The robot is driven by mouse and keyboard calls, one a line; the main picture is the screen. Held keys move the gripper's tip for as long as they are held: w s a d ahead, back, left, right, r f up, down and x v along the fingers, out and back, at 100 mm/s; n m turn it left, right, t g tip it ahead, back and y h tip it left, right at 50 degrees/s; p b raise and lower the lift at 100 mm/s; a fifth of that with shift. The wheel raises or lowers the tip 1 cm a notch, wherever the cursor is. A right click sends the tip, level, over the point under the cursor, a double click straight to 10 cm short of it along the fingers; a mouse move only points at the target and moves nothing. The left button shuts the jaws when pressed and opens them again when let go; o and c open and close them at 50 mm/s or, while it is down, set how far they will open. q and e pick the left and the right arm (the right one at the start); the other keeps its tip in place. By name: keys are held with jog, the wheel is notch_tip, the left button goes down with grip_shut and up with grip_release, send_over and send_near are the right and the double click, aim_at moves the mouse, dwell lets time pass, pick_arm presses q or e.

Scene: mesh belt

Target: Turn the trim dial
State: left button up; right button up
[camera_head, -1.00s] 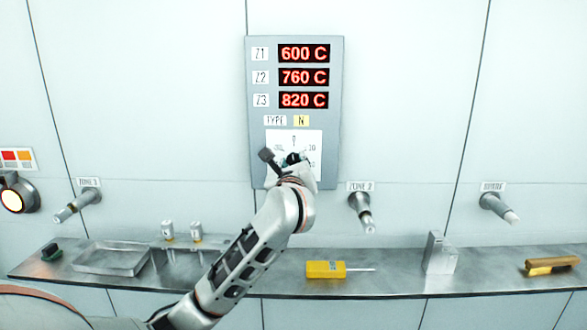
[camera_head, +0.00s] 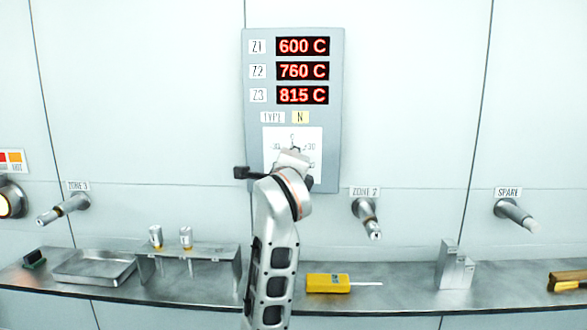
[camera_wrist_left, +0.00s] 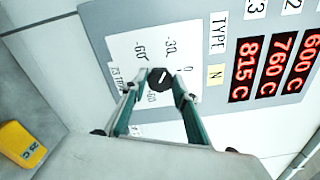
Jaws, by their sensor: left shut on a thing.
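The trim dial (camera_wrist_left: 160,78) is a small black knob with a white pointer line on a white scale plate (camera_wrist_left: 118,46). In the left wrist view the fingers of my left gripper (camera_wrist_left: 161,88) are closed on both sides of the dial. In the head view my left wrist hides the dial, and the plate (camera_head: 270,140) shows above it. The grey panel (camera_head: 257,110) has red readouts: Z1 600 C, Z2 760 C and Z3 815 C (camera_head: 302,95). My right gripper is not in view.
Stubs labelled ZONE 3 (camera_head: 66,207), ZONE 2 (camera_head: 366,215) and SPARE (camera_head: 514,212) stick out of the wall. The shelf below holds a metal tray (camera_head: 95,267), a small rack (camera_head: 205,250), a yellow meter (camera_head: 328,283), a metal block (camera_head: 454,267) and a brush (camera_head: 570,281).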

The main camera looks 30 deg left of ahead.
pick_arm(q)
jog(key=shift+f+n, duration=0.15)
jog(key=shift+n, duration=0.25)
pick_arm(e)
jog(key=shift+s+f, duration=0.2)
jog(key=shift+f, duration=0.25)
pick_arm(q)
jog(key=o, duration=1.1)
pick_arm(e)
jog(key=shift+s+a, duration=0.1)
pick_arm(q)
jog(key=shift+s, duration=0.1)
jog(key=v, duration=1.2)
